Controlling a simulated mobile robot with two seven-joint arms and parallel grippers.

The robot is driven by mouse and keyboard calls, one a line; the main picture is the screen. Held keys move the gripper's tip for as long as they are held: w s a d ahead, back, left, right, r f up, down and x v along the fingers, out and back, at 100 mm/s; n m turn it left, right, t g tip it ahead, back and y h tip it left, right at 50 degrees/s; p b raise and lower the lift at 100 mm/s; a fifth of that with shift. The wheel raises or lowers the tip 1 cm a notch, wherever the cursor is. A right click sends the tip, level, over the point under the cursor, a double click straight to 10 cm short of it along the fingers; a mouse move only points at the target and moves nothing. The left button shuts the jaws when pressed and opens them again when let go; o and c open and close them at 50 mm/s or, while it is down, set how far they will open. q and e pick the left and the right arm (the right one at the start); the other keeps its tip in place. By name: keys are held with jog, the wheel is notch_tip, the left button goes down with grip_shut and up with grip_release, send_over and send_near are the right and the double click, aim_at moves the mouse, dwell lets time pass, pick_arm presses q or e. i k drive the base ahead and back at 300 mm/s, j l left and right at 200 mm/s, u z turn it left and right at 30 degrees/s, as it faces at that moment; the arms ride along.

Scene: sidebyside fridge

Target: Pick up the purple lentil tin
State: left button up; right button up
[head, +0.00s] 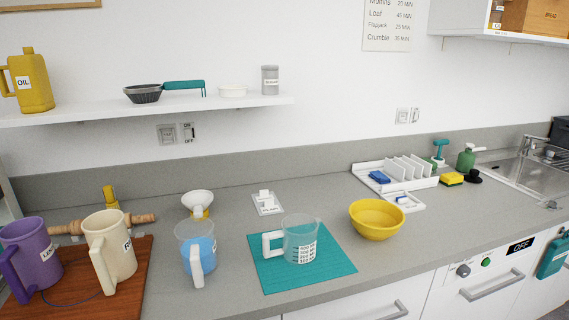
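The purple tin (40,249) stands upright at the far left of the head view, close to the picture's left edge. It has a purple handle on its front left side and a white label on its right side, only partly readable. It stands at the left part of a brown wooden board (126,291). A cream tin (119,246) with a similar handle and label stands just to its right on the same board. Neither of my grippers shows in this view.
A rolling pin (138,219) and a yellow item (110,197) lie behind the tins. A jug of blue liquid (197,246) stands right of the board. A clear measuring jug (301,240) is on a teal mat (330,270). A shelf (230,104) hangs above.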

aim_at(30, 263)
jog(key=u, duration=1.55)
jog(key=z, duration=0.35)
